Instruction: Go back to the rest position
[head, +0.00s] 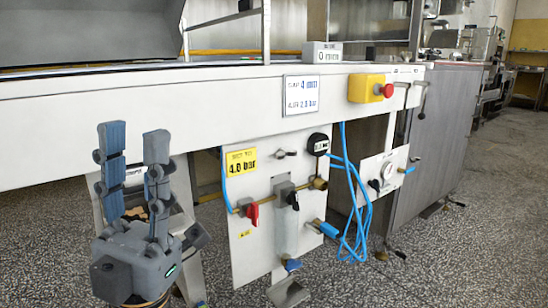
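My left gripper (134,150) stands at the lower left with its two blue-grey fingers pointing up and spread apart. Nothing shows between the fingers. It is in front of the white machine frame (180,105), to the left of the valve panel (262,255); whether it touches the frame I cannot tell. My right gripper is not in the head view.
The panel carries a red-handled valve (253,214), a black-handled valve (293,200), a gauge (318,144) and a yellow 4.0 bar label (241,163). Blue hoses (358,215) hang to its right. A yellow box with a red button (386,90) is above. Speckled floor (470,240) is open at right.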

